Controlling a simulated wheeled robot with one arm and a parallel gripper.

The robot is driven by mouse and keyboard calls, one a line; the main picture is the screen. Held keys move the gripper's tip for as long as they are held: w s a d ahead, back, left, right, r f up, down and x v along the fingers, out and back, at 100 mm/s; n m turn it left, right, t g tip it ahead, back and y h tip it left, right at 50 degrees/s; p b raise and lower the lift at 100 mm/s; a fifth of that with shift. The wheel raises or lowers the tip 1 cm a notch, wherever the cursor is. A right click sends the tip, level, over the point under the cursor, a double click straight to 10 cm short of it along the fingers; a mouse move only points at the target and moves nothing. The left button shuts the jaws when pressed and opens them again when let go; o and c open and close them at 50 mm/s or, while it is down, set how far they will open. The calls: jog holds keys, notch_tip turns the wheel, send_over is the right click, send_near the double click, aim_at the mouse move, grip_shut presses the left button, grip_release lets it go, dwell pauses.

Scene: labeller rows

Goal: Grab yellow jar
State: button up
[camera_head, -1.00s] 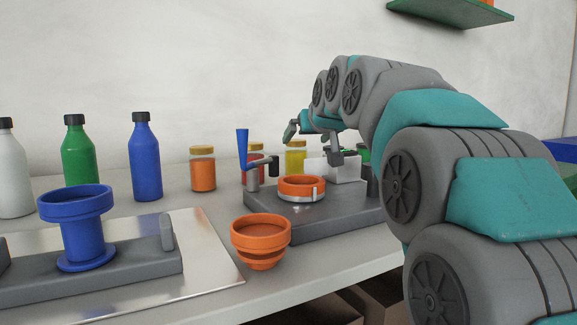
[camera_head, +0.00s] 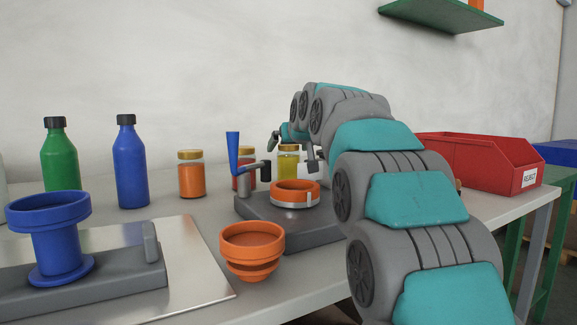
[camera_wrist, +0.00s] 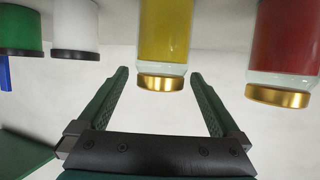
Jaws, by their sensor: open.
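The yellow jar (camera_head: 288,160) has a gold lid and stands on the table behind the grey labelling device, partly hidden by my gripper and the device. In the wrist view the yellow jar (camera_wrist: 165,45) appears upside down, lid toward my gripper, and lies between the lines of the two fingers. My gripper (camera_wrist: 158,85) is open and empty, its fingers spread on either side of the jar's lid in the picture. I cannot tell how far the fingertips are from the jar. My gripper (camera_head: 294,150) also shows in the head view near the jar.
A red jar (camera_head: 244,172) stands left of the yellow one, close by, and an orange jar (camera_head: 191,178) farther left. The labelling device (camera_head: 290,220) with an orange ring and blue lever is in front. A red reject bin (camera_head: 485,165) is at right.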

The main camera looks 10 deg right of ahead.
jog(key=shift+w+f, duration=0.1)
jog(key=shift+w, duration=0.2)
jog(key=shift+c, duration=0.4)
grip_shut()
